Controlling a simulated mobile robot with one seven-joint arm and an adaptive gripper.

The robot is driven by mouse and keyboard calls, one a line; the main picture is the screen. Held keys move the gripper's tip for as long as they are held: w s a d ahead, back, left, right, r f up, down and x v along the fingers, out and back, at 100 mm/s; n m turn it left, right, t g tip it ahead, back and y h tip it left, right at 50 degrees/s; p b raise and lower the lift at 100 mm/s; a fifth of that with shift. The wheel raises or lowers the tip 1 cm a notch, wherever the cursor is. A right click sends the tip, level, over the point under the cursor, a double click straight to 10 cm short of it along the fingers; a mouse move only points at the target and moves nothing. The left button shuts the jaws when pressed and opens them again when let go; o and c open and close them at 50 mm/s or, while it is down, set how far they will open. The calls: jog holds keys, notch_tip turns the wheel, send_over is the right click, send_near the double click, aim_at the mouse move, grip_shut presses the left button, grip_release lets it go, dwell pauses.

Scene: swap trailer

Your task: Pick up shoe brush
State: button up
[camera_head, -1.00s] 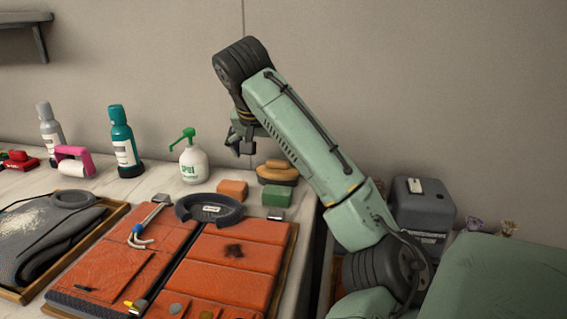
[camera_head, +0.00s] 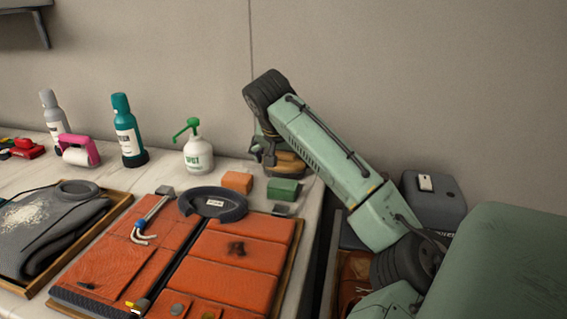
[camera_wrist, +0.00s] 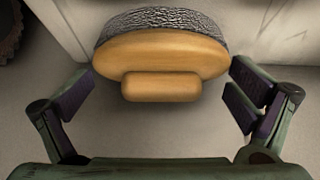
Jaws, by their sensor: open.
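The shoe brush (camera_head: 292,166) has a tan wooden body with a raised grip block and dark bristles. It sits at the back right of the table near the wall, partly hidden by my arm in the head view. In the wrist view the shoe brush (camera_wrist: 160,55) lies ahead of and between the open fingers, its wooden grip facing the camera. My gripper (camera_wrist: 160,100) is open and empty, with a finger to each side of the brush and not touching it. In the head view my gripper (camera_head: 268,152) is beside the brush, partly hidden.
A green block (camera_head: 283,189) and an orange block (camera_head: 237,182) lie just in front of the brush. A white spray bottle (camera_head: 198,157) stands to the left. The wall is close behind.

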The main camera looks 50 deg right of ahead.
jog(key=shift+x, duration=0.85)
jog(key=shift+w, duration=0.1)
jog(key=shift+c, duration=0.2)
jog(key=c, duration=1)
